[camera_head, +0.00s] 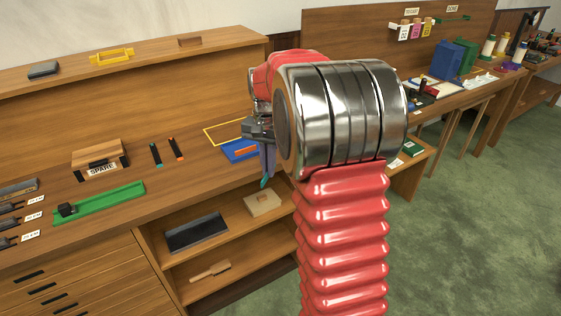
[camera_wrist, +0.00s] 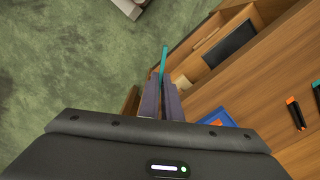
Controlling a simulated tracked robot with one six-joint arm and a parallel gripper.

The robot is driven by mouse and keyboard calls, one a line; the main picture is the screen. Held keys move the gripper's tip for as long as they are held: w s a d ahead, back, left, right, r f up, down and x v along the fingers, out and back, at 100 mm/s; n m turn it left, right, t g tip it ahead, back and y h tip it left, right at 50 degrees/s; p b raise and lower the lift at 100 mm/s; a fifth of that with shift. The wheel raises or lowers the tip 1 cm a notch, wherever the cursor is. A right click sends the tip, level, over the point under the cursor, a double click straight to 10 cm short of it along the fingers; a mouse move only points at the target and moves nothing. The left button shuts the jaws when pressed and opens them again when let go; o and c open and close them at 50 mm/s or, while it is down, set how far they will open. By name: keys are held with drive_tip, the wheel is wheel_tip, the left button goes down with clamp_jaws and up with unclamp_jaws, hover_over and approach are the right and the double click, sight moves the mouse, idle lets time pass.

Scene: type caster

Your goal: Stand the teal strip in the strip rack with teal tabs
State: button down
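My gripper (camera_head: 266,164) is shut on the teal strip (camera_head: 264,183), above the open floor-side edge of the wooden bench. In the wrist view the strip (camera_wrist: 164,60) sticks out beyond the fingertips of my gripper (camera_wrist: 163,82). A small dark rack with teal tabs (camera_head: 155,154) stands on the bench, left of my gripper and well apart from it. It also shows at the right edge of the wrist view (camera_wrist: 317,88). A matching dark rack with orange tabs (camera_head: 176,149) stands beside it. My fingers hide the strip's held end.
A blue tray (camera_head: 232,154) with an orange piece lies on the bench behind my gripper, by a yellow outline (camera_head: 222,131). A green channel (camera_head: 117,202) and a SPARE box (camera_head: 99,157) lie left. Open shelves (camera_head: 222,233) are below.

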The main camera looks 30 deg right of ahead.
drive_tip(key=w+a+f+n, duration=0.1)
drive_tip(key=a+f+n, duration=0.3)
drive_tip(key=a, duration=0.6)
drive_tip(key=w+a+f+n, duration=0.2)
drive_tip(key=a+f+n, duration=0.3)
drive_tip(key=a, duration=0.5)
drive_tip(key=shift+w+a+f+n, duration=0.15)
drive_tip(key=shift+w+a+n, duration=0.1)
drive_tip(key=shift+n, duration=0.75)
drive_tip(key=shift+d, duration=0.25)
